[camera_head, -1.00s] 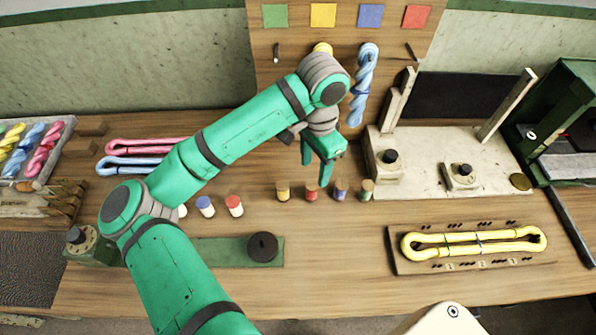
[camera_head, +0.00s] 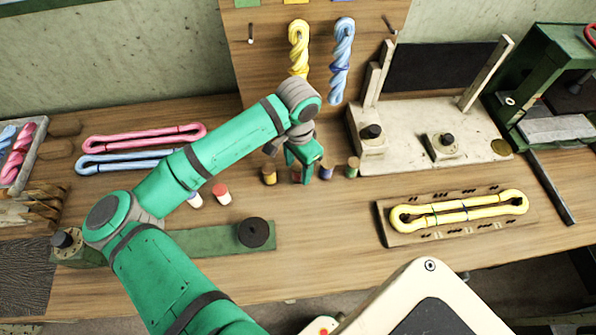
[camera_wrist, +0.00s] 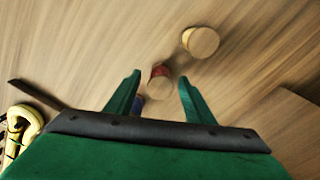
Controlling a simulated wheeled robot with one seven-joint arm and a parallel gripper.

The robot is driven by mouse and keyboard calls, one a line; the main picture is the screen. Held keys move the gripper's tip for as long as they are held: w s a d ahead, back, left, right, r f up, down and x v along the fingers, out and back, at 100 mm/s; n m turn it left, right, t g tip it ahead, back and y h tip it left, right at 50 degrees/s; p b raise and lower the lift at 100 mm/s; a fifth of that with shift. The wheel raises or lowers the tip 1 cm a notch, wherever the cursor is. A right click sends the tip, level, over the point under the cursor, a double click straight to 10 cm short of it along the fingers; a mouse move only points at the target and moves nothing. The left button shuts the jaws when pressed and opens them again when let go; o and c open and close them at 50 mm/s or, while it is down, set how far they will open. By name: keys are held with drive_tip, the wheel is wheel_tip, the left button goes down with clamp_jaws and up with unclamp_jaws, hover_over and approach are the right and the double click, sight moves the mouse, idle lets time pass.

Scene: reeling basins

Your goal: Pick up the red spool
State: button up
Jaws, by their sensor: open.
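The red spool (camera_head: 297,178), a small upright bobbin with red thread, stands in a short row on the table, mostly hidden by my gripper in the head view. In the wrist view the red spool (camera_wrist: 159,77) shows between and beyond my open fingers, its pale wooden top toward the camera. My gripper (camera_head: 300,170) is over the row, pointing down; its two green fingers (camera_wrist: 159,78) are spread and hold nothing. Whether the fingertips are level with the spool I cannot tell.
Beside it stand a yellow spool (camera_head: 269,174), a blue spool (camera_head: 327,168) and a green spool (camera_head: 352,168). A red-and-white piece (camera_head: 221,194) stands to the left. A yellow skein (camera_head: 460,210) lies on a board at right. The table in front of the row is clear.

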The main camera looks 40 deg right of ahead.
drive_tip(key=shift+f, duration=0.25)
drive_tip(key=c, duration=1)
drive_tip(key=shift+c, duration=0.2)
drive_tip(key=shift+r, duration=0.15)
